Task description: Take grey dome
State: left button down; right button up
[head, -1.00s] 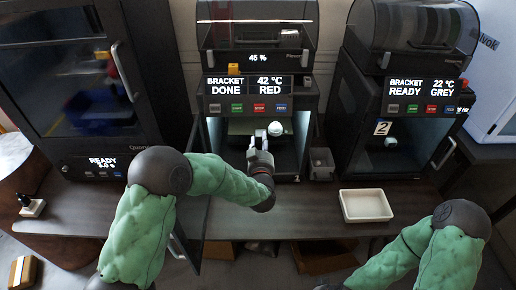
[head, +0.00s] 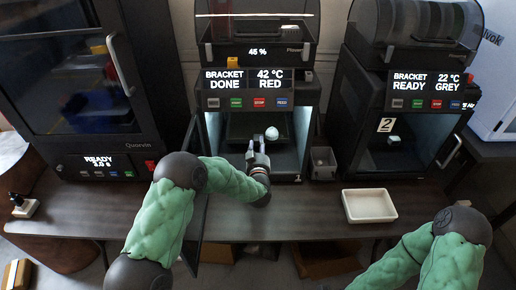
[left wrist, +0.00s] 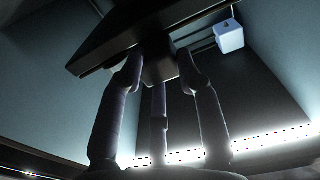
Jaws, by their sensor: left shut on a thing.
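A pale grey-white dome (head: 272,133) sits on a dark build plate (head: 243,128) in the open middle printer. In the left wrist view, a pale block-like part (left wrist: 229,36) shows on the plate (left wrist: 125,32); its dome shape is hard to tell there. My left gripper (head: 257,143) is at the front of that printer, just in front and left of the dome. In the left wrist view its fingers (left wrist: 158,72) are shut on the plate's front tab, not on the dome. My right gripper is out of view.
The right printer (head: 433,90), marked READY and GREY, holds another small pale part (head: 393,141). A white tray (head: 369,220) stands on the bench to the right. A small grey bin (head: 323,163) stands beside the middle printer. Bench between them is clear.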

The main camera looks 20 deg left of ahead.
pick_arm(q)
jog(key=c, duration=0.9)
grip_release()
jog(key=shift+o, duration=0.2)
